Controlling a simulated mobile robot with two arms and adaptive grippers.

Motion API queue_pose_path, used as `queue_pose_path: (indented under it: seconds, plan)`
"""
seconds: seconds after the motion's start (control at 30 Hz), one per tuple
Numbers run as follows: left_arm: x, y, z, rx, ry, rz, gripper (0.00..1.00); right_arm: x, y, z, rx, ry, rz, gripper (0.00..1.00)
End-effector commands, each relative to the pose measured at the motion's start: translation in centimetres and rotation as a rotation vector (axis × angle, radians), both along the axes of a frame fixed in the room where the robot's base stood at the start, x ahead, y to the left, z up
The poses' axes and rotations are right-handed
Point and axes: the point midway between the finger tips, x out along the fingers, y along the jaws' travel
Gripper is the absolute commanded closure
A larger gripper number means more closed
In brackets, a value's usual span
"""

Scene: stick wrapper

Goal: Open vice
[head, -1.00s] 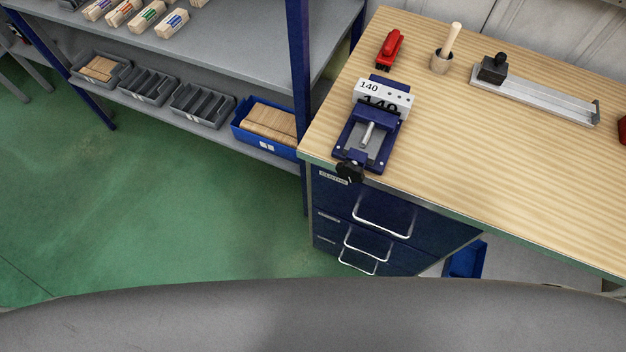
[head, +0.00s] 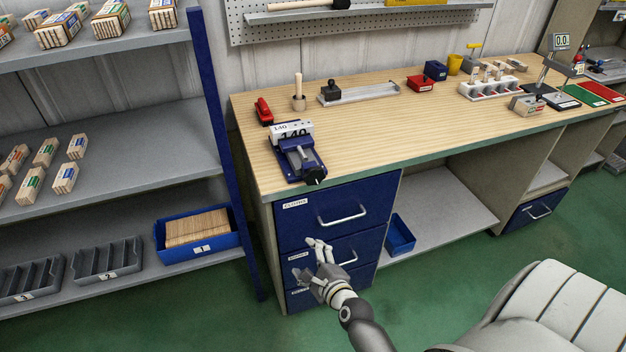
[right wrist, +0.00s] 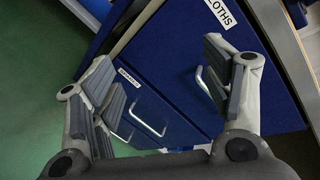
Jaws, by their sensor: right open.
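The vice (head: 300,158) is dark blue with a grey screw and sits at the left front corner of the wooden bench top (head: 400,125). A white block marked 140 (head: 291,130) is at its back end. Its black handle (head: 315,176) is at the front, over the bench edge. My right gripper (head: 309,257) is open and empty, in front of the blue drawers and below the vice. In the right wrist view the open fingers (right wrist: 157,82) frame the blue drawer fronts; the vice is not in that view. My left gripper is not in view.
Blue drawers (head: 322,207) with metal handles stand under the vice. A shelf rack with a blue post (head: 222,150) is at the left. The bench middle is clear.

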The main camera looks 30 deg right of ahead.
Motion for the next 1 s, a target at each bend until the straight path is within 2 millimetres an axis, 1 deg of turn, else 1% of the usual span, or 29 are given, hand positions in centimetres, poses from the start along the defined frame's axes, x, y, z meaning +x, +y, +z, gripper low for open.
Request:
queue_pose_path:
  seconds: [0.03,0.07,0.1,0.2,0.3,0.4,0.53,0.63,0.9,1.0]
  plan:
    - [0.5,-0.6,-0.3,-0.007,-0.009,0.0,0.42,0.8,-1.5,3.8,0.122,-0.099,-0.075,0.28]
    - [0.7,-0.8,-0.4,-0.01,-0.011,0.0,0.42,1.0,-2.3,5.7,0.194,-0.15,-0.111,0.28]
    - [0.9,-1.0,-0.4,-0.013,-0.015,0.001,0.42,1.2,-3.2,8.2,0.279,-0.214,-0.15,0.28]
    - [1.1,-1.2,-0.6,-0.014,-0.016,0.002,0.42,1.2,-5.0,12.8,0.447,-0.339,-0.212,0.28]
    - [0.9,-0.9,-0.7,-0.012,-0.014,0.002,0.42,0.9,-5.9,15.6,0.55,-0.414,-0.239,0.28]
    - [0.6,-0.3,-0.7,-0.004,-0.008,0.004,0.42,1.1,-6.4,16.8,0.591,-0.445,-0.248,0.28]
    - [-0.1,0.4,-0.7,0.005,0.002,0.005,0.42,2.3,-6.7,16.9,0.599,-0.45,-0.248,0.28]
    - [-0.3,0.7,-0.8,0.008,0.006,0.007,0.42,3.9,-7.0,17.0,0.598,-0.45,-0.247,0.28]
    - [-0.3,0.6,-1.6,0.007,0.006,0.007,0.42,8.5,-8.1,16.8,0.595,-0.448,-0.246,0.28]
    - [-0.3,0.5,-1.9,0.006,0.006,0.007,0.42,9.8,-8.5,16.7,0.595,-0.448,-0.247,0.28]
